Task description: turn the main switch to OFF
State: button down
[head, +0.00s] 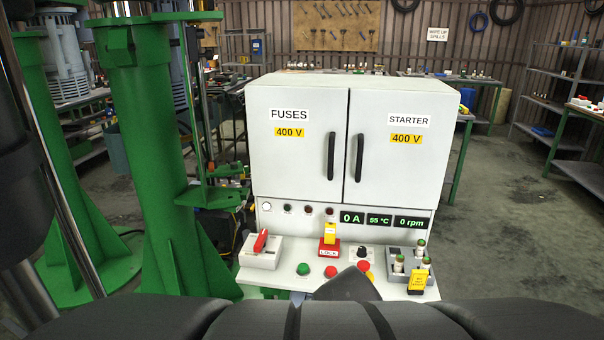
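A white switch box (256,257) with a red handle (261,241) sits at the left end of the control ledge, below the cabinet. It looks like the main switch. The handle stands tilted, its top leaning slightly right; I cannot read any ON or OFF mark on it. A black rotary knob (364,252) sits further right on the ledge. My gripper's fingers do not show. Dark parts of my own arm or body fill the bottom edge, and a dark grey wedge there covers part of the ledge's front middle.
The cabinet (300,190) has closed FUSES and STARTER doors with black handles. The ledge also bears a red and yellow LOCK piece (329,240), green and red buttons (304,269), and a grey holder (396,279) with several fuses and a yellow tag. A green column (150,130) stands left.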

aim_at(259, 243)
jog(key=i+u, duration=0.25)
jog(key=i, duration=0.2)
jog(key=i+u, duration=0.25)
jog(key=i, duration=0.2)
jog(key=i+l+u, duration=0.1)
jog(key=l+u, duration=0.15)
jog(key=u, duration=0.25)
jog(key=l+u, duration=0.3)
jog(key=u, duration=0.2)
